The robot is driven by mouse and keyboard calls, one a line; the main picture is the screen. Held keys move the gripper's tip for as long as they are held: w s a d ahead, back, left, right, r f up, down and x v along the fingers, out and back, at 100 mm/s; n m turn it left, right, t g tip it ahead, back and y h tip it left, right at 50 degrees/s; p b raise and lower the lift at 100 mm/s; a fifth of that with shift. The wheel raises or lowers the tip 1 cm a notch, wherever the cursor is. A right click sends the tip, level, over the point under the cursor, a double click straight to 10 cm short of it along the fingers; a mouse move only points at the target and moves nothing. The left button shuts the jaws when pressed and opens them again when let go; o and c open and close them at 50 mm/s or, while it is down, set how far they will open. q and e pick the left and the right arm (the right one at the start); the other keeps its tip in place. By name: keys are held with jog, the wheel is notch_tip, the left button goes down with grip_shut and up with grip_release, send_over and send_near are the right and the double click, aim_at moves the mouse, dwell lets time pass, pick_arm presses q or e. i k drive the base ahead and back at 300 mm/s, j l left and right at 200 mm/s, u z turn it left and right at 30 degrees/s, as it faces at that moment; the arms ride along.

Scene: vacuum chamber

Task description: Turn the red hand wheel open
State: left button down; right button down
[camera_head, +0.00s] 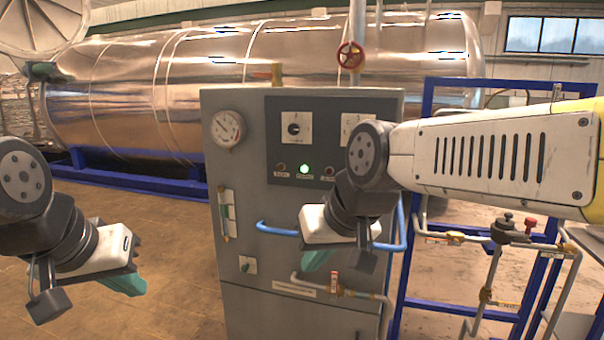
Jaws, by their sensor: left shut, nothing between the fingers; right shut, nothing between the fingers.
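The red hand wheel (350,55) is a small spoked wheel on a vertical pipe, above the top edge of the grey control cabinet (243,190). My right gripper (316,259) is in front of the cabinet, below and a little left of the wheel, well apart from it. It is shut with nothing in it. My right arm covers part of the cabinet's panel. My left gripper (125,283) is shut and empty at the lower left, over the floor and far from the wheel.
The cabinet carries a round gauge (228,129), a green lamp (304,168) and a blue pipe (277,230). A large shiny tank (200,85) lies behind it. A blue frame (428,110) with pipes and valves stands at the right. The brown floor at the left is clear.

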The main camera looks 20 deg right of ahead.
aim_at(350, 55)
jog(key=z, duration=1.15)
jog(key=i+j+z, duration=0.2)
jog(key=j+z, duration=0.25)
jog(key=i+j+z, duration=0.1)
jog(key=j+z, duration=0.85)
